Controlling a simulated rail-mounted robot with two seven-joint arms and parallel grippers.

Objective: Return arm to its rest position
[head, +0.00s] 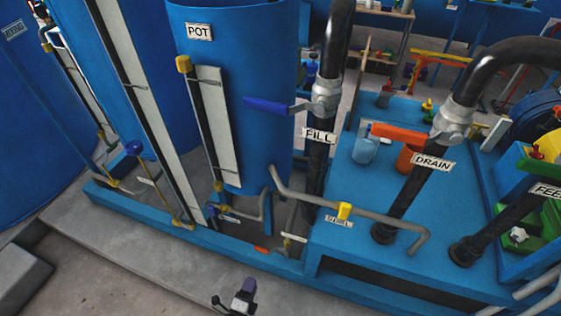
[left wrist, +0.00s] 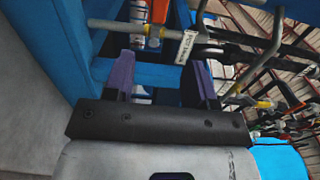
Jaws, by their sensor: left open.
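My left gripper (head: 236,300) shows at the bottom edge of the head view, over the grey floor in front of the blue machine base. In the left wrist view its two purple fingers (left wrist: 163,82) stand apart, with nothing held between them. Blue frame parts and a pipe with an orange fitting show beyond the fingers. The gripper looks apart from the pipes and valves in the head view. Most of my left arm is out of the head view. My right gripper is in neither view.
The blue POT tank (head: 255,90) stands behind the base rail (head: 180,235). The FILL valve's blue handle (head: 267,105), the DRAIN valve's orange handle (head: 397,133) and a bent grey pipe (head: 375,218) stick out. Grey floor (head: 130,275) in front is open.

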